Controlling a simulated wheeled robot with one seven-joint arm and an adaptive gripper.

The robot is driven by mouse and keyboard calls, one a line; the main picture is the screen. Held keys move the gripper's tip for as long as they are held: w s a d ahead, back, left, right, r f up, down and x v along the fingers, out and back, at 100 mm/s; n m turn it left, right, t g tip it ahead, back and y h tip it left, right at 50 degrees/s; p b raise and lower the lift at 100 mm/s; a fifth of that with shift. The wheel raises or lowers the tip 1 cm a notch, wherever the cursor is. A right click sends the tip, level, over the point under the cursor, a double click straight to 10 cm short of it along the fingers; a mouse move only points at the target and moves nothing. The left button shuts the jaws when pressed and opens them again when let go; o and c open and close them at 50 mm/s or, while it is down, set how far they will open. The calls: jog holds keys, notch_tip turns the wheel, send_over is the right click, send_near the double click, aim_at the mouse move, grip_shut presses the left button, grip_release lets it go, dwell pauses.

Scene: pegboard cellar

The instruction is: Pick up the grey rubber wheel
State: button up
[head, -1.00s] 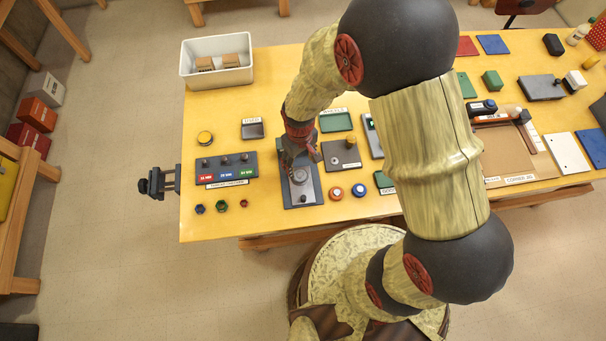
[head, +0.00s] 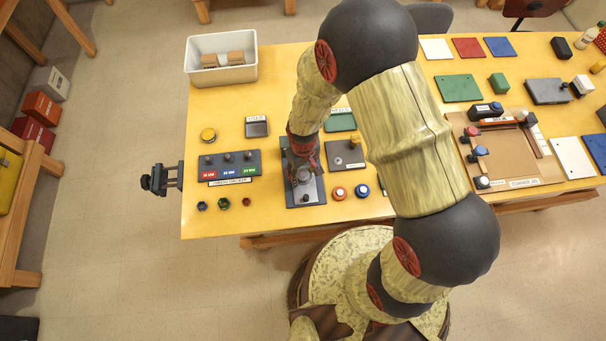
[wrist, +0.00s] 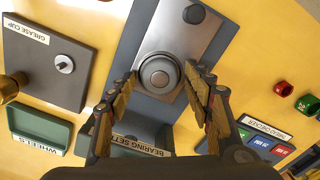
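The grey rubber wheel (wrist: 159,74) is a round dark-grey disc with a lighter hub. In the wrist view it sits on the metal plate of the bearing setter (wrist: 196,45). My gripper (wrist: 162,72) is open, with one finger on each side of the wheel near its lower edge. I cannot tell whether either finger touches it. In the head view my gripper (head: 304,170) is over the bearing setter (head: 311,197) and largely hides the wheel.
A dark knob (wrist: 194,14) stands on the same plate. Beside the setter are the grease cup board (wrist: 45,75), an empty-looking green wheels tray (wrist: 40,128) and the thread checker (wrist: 262,140).

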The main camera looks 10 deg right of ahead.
jog(key=c, duration=1)
jog(key=shift+c, duration=0.5)
